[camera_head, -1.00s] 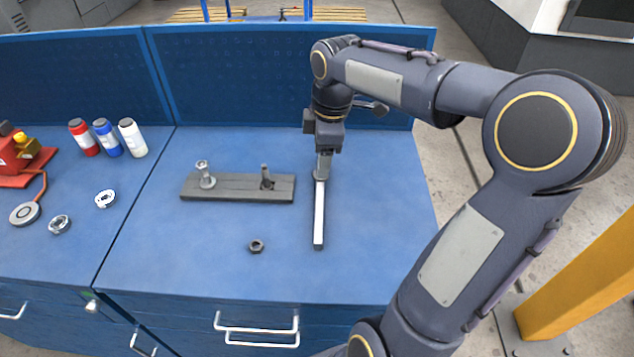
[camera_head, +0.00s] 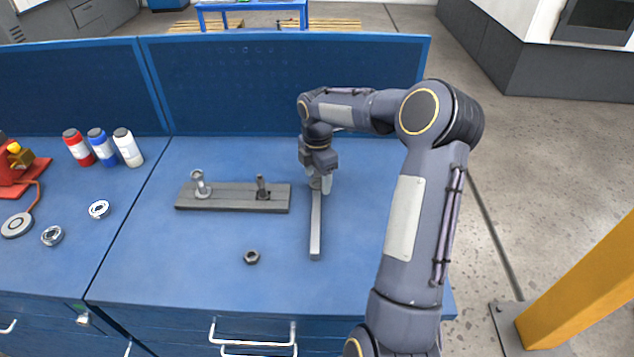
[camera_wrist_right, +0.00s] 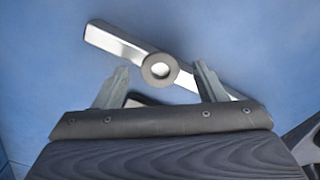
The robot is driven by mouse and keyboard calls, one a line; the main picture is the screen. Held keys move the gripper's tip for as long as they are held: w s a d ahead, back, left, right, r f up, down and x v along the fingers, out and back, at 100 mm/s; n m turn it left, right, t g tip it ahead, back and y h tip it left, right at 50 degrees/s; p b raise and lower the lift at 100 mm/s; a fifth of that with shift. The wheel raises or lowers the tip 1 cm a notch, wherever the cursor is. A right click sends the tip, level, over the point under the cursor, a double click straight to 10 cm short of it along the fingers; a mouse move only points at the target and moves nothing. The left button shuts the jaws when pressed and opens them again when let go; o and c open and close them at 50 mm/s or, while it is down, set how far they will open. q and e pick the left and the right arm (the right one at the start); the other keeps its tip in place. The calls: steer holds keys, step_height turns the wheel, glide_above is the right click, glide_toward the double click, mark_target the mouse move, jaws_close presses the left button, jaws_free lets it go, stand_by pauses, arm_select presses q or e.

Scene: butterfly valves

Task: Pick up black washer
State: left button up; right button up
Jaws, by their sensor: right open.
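Whether a finger touches the bar cannot be told. My left gripper is not in view.
A grey plate (camera_head: 225,204) with two upright posts lies left of the bar. A dark nut (camera_head: 251,257) lies in front of it. Several bottles (camera_head: 128,147) and metal rings (camera_head: 99,209) are farther left. A blue panel (camera_head: 280,85) closes the back of the bench.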

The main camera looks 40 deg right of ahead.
steer(key=shift+f, duration=0.25)
stand_by(0.3)
steer(key=c, duration=1.1)
steer(key=shift+r, duration=0.15)
